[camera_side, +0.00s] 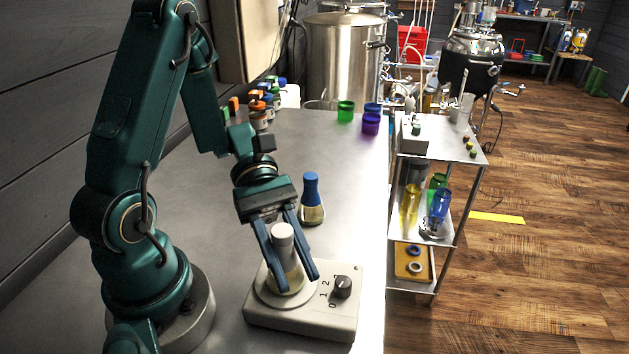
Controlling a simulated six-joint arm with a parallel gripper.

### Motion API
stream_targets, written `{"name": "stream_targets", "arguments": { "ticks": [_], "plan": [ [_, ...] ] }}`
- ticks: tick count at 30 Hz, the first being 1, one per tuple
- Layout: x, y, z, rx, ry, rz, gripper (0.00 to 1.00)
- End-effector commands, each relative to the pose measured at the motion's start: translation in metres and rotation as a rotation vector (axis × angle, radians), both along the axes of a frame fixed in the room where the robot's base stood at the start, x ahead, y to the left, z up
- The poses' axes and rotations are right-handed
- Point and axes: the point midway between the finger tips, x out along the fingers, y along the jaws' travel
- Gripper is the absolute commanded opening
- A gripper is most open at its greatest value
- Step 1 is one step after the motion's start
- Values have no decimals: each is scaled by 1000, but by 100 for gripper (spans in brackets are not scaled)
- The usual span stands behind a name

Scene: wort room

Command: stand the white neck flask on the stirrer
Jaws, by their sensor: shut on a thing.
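The white neck flask (284,240) is upright over the round plate of the stirrer (318,318). My gripper (296,282) comes down from above with its blue fingers on both sides of the flask and is shut on it. The flask's base looks to be at the plate; I cannot tell whether it touches. The fingers hide part of the flask's body. The stirrer is a pale box near the table's front right edge, with a dark knob (343,286) on its right side.
A blue neck flask (312,199) stands just behind the stirrer. Several small capped bottles (259,115), a green cup (345,112) and a purple cup (371,123) stand at the back of the table (345,190). A shelved cart (462,139) is at the right. The table's middle is clear.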

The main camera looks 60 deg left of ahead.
Motion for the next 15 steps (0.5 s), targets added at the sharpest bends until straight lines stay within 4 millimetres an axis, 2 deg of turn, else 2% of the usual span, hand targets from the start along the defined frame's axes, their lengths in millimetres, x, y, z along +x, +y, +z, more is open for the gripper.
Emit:
{"name": "stream_targets", "arguments": {
  "ticks": [3,4,5,6,15],
  "plan": [
    [0,0,-2,-2,1,0,0],
    [0,0,-2,0,0,0,46],
    [0,0,-2,0,0,0,58],
    [0,0,-2,0,0,0,65],
    [0,0,-1,0,-1,0,65]
  ]
}}
